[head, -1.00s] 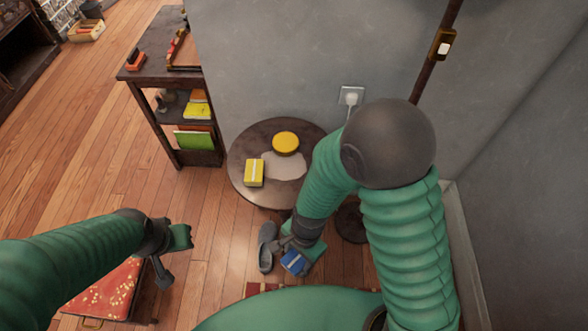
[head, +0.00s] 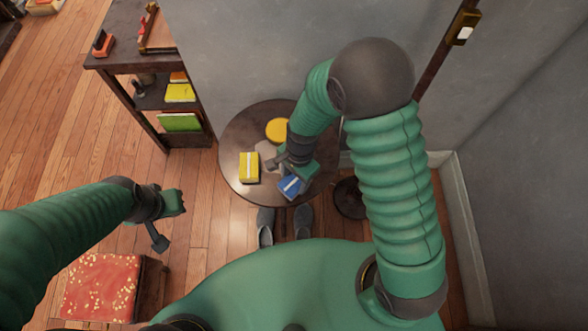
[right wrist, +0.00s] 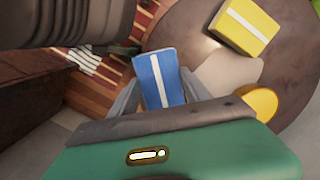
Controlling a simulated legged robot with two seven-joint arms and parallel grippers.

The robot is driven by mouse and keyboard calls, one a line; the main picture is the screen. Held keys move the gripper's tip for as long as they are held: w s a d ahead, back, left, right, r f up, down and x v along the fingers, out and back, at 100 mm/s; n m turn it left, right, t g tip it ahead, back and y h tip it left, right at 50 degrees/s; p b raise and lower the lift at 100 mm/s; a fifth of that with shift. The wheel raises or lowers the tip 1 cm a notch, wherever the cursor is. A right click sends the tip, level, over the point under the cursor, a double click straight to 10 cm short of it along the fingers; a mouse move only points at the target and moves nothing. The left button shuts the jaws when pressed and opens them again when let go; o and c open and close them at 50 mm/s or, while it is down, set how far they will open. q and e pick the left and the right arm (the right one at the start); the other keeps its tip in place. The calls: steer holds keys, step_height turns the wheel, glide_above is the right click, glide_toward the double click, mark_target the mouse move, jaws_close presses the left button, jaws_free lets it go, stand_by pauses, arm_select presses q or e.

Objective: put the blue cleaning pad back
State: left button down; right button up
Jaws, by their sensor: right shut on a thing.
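The blue cleaning pad (head: 289,186) has a white stripe and is in my right gripper (head: 285,174), which is shut on it. In the head view it overlaps the front of the round dark table (head: 232,134); I cannot tell its height above the top. In the right wrist view the pad (right wrist: 160,80) sits between the two grey fingers (right wrist: 158,96). My left gripper (head: 170,222) is empty, with its fingers spread apart, over the floor at the left.
A yellow block with a white stripe (head: 249,167) and a round yellow thing (head: 277,130) are on the table, near a pale patch. A red patterned stool (head: 100,287) is at lower left, a dark shelf (head: 150,95) at upper left.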

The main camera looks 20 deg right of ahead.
steer(key=w, duration=0.2)
steer(key=w+d, duration=0.1)
steer(key=shift+w+f, duration=0.3)
steer(key=shift+w+d, duration=0.2)
steer(key=shift+d, duration=0.05)
step_height(320, 180, down, 4)
steer(key=shift+s+d+r+b, duration=0.15)
steer(key=shift+r+b, duration=0.1)
steer(key=shift+b, duration=0.3)
steer(key=shift+f, duration=0.1)
steer(key=o, duration=1.3)
